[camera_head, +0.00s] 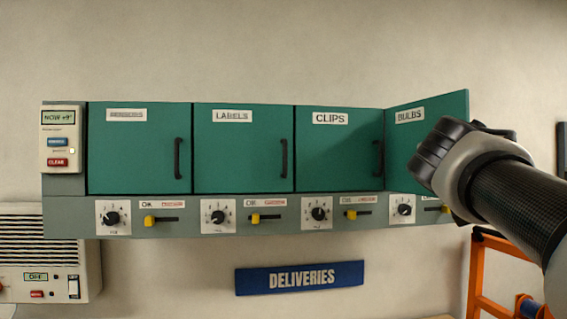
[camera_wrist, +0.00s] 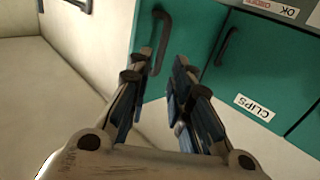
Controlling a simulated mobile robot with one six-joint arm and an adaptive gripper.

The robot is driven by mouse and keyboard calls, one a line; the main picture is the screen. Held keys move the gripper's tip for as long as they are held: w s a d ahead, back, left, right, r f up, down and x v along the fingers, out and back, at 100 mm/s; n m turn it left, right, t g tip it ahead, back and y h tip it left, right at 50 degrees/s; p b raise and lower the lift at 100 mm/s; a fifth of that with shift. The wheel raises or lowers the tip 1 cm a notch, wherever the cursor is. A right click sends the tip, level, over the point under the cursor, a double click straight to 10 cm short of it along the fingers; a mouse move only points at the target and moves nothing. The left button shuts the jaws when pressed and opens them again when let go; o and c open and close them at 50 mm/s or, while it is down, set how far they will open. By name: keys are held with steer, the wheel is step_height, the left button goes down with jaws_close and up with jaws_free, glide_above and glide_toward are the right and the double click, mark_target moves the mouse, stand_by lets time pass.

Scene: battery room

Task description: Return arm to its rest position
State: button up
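My gripper (camera_head: 447,150) is at the right in the head view, in front of the BULBS door (camera_head: 428,112). That door stands ajar, its right edge swung outward. In the wrist view my gripper (camera_wrist: 165,65) shows two dark fingers with a clear gap between them. A dark door handle (camera_wrist: 162,30) is just beyond the fingertips, close to the left finger; I cannot tell whether they touch. My arm (camera_head: 520,200) reaches in from the right edge of the head view.
The CLIPS door (camera_head: 335,160), LABELS door (camera_head: 240,165) and leftmost door (camera_head: 135,165) look shut. Knobs and yellow sliders line the panel (camera_head: 270,228) below. An orange frame (camera_head: 480,275) stands at lower right. A blue DELIVERIES sign (camera_head: 300,278) is on the wall.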

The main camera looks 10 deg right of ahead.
steer(key=s+a+f+n+g+y, duration=0.2)
steer(key=s+a+f, duration=0.6)
steer(key=f, duration=0.7)
steer(key=s+a+f+n+g+y, duration=0.3)
steer(key=s+a+f, duration=0.5)
steer(key=f, duration=0.7)
steer(key=s+a+f+n+g+y, duration=0.2)
steer(key=s+a+f+g+y, duration=0.2)
steer(key=f, duration=1.1)
steer(key=s+a+y, duration=0.2)
steer(key=s+a, duration=0.2)
steer(key=s, duration=0.2)
steer(key=shift+s+a+f+n+y, duration=0.15)
steer(key=shift+s+a+n+y, duration=0.15)
steer(key=shift+a+n, duration=0.1)
